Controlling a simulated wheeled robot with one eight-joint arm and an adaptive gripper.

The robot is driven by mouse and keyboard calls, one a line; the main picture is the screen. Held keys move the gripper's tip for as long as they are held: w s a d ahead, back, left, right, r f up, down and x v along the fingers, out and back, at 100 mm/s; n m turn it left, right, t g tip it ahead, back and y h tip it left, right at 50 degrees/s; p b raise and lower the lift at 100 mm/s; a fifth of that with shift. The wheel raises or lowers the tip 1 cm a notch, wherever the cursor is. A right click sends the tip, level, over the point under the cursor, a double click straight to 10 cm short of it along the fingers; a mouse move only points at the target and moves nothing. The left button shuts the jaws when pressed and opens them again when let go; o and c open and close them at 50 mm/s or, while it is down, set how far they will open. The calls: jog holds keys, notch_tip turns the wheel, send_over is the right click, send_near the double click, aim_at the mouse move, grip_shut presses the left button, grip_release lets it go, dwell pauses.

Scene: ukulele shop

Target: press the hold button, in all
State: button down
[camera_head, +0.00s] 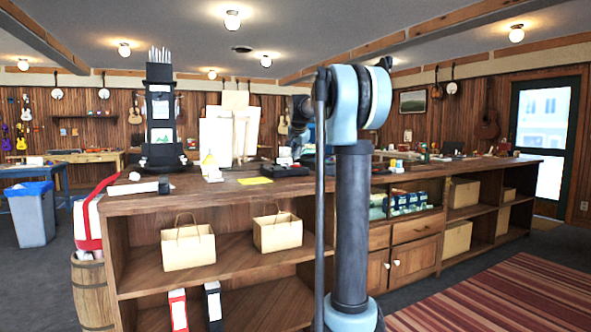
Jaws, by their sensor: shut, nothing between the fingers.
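I cannot make out a hold button in the head view. Small items on the wooden counter (215,188) are too small to tell, and part of the counter top is behind my arm. My arm (352,220) rises upright in the middle of the picture, in front of the counter. Its upper end bends away from the camera, with dark parts just left of the joint. My gripper cannot be made out; the arm hides that area.
The counter carries white boards (217,138), a dark stand (160,110) and a yellow sheet (255,181). A barrel (93,290) and a grey bin (31,215) stand left. Floor with a striped rug (510,295) is clear at right.

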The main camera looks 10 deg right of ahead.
jog(key=shift+r, duration=2)
